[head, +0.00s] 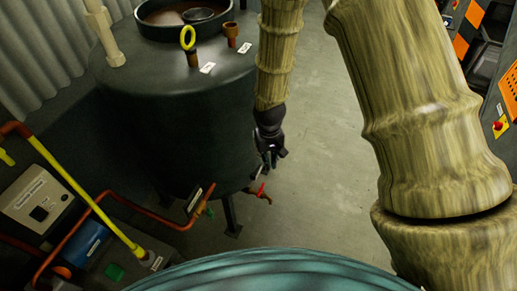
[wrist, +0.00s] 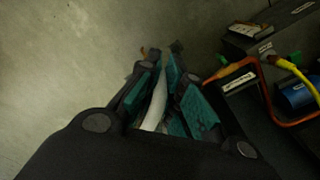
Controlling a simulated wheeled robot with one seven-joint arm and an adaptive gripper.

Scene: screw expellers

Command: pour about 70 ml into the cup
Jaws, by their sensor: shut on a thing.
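My gripper (head: 270,158) hangs beside the lower right wall of a dark round tank (head: 180,130), just above a small tap with red parts (head: 262,192). In the wrist view its teal-padded fingers (wrist: 165,85) are closed around a narrow pale thing (wrist: 156,108). Most of this thing is hidden by the fingers, so I cannot tell whether it is the cup. No separate cup can be made out. I cannot tell whether the held thing touches the tap or whether any liquid is flowing.
An orange pipe (head: 100,205) and a yellow pipe (head: 92,199) run past a labelled control box (head: 38,200) at the left. The tank's top carries a yellow ring handle (head: 188,38). Grey concrete floor (head: 320,165) is clear right of my gripper. Machinery with orange panels (head: 507,85) stands far right.

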